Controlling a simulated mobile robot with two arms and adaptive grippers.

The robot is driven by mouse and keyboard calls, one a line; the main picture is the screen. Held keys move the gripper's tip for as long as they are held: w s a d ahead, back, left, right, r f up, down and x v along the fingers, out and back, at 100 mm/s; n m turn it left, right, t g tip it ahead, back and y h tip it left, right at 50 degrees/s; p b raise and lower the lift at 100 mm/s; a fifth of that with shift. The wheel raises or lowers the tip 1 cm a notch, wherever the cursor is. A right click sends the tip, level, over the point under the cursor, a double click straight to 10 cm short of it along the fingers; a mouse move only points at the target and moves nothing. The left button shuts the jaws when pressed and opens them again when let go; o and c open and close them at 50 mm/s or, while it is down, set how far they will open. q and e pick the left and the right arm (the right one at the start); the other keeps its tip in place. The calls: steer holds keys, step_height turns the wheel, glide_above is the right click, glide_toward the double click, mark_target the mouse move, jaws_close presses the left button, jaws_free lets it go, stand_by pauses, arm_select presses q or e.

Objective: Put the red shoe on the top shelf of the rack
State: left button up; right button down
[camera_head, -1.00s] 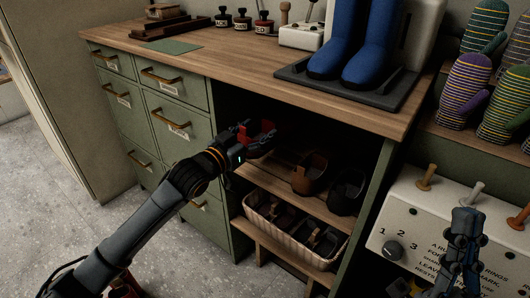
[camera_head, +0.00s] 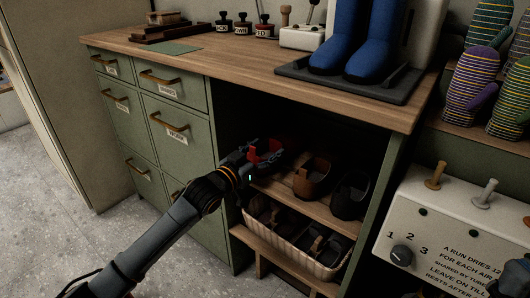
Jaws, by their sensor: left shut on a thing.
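The red shoe (camera_head: 266,147) is held in my left gripper (camera_head: 268,155), at the left side of the open rack under the counter. The gripper's dark fingers hide part of the shoe. The rack's top shelf (camera_head: 318,209) is a wooden board with a brown shoe (camera_head: 312,178) and a black shoe (camera_head: 350,195) to the right of the red one. The shoe is at or just above the left part of this shelf; I cannot tell whether it touches.
A basket (camera_head: 300,250) of dark shoes sits below the top shelf. Green drawers (camera_head: 175,130) stand left of the rack. Blue boots (camera_head: 373,45) stand on a tray on the counter (camera_head: 235,65). A white panel with pegs (camera_head: 455,220) is at the right.

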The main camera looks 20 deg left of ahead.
arm_select(q)
steer(key=o, duration=1.5)
steer(key=shift+f, duration=0.1)
